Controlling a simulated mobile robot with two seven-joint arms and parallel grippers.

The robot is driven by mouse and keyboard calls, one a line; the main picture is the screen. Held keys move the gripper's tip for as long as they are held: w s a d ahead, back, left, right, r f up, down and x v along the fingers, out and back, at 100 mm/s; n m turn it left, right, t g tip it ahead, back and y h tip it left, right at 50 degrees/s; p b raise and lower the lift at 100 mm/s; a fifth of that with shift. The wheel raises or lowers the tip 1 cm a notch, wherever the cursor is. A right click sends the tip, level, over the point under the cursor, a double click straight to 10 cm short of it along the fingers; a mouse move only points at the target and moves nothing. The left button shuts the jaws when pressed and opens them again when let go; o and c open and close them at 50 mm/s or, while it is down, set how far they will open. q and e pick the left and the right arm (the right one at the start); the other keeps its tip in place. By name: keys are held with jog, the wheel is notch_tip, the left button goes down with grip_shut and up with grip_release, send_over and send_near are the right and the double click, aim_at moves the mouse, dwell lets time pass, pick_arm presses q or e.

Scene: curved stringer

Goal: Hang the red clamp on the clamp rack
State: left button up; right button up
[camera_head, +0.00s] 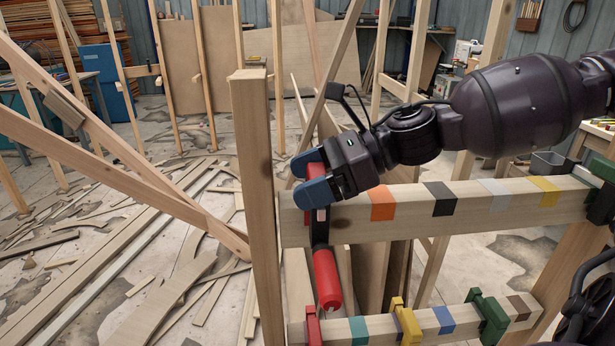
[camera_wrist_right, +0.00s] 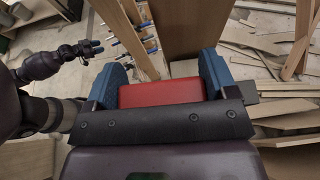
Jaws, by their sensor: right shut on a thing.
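My right gripper (camera_head: 309,178) is shut on the red clamp (camera_head: 327,280) at the left end of the rack's upper rail. The clamp has a dark bar and a red handle that hangs down in front of the rail. In the right wrist view a red part of the clamp (camera_wrist_right: 161,92) lies between the blue fingers. The clamp rack (camera_head: 347,226) is a wooden frame with coloured bands on its rails. Whether the clamp touches the rail is unclear. My left gripper (camera_wrist_right: 91,48) shows small in the wrist view; its opening cannot be made out.
A tall wooden post (camera_head: 255,210) stands just left of the clamp. The lower rail carries a red clamp (camera_head: 313,326), a yellow clamp (camera_head: 405,322) and a green clamp (camera_head: 489,318). Another green clamp (camera_head: 603,195) is at the upper rail's right end. Boards litter the floor at left.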

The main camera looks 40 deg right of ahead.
pick_arm(q)
jog(key=shift+w+r, duration=0.25)
jog(key=shift+w, duration=0.15)
pick_arm(e)
jog(key=shift+f, duration=0.5)
pick_arm(q)
jog(key=shift+s+f, duration=0.1)
jog(key=shift+s, duration=0.05)
pick_arm(e)
jog(key=o, duration=1)
jog(key=shift+c, duration=0.2)
pick_arm(q)
jog(key=shift+s+f, duration=0.3)
jog(key=shift+s, duration=0.15)
pick_arm(e)
jog(key=o, duration=0.4)
